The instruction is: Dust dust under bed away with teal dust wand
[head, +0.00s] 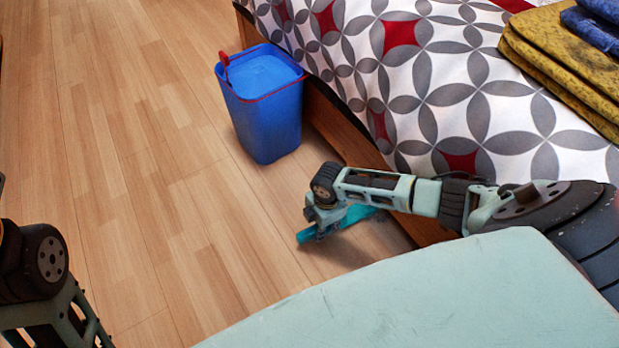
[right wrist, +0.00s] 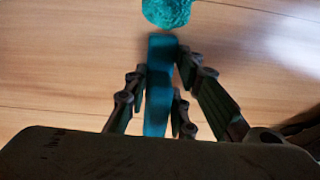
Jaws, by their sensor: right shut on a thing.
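My right gripper (head: 326,216) is low over the floor beside the bed and is shut on the teal dust wand (head: 307,235). In the right wrist view the wand's flat teal handle (right wrist: 159,85) runs between the fingers of the gripper (right wrist: 160,95). Its fluffy teal head (right wrist: 167,10) is beyond the fingertips, cut by the top edge. The bed (head: 450,85) has a grey, white and red patterned cover and a wooden side rail. The space under it is mostly hidden, and I see no dust. Only part of my left arm shows at lower left; its fingers are out of view.
A blue bin (head: 263,115) with a red handle stands on the floor against the bed, just beyond my right gripper. Folded yellow cloths (head: 570,60) and blue cloths (head: 592,28) lie on the bed. The wooden floor (head: 130,150) to the left is clear.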

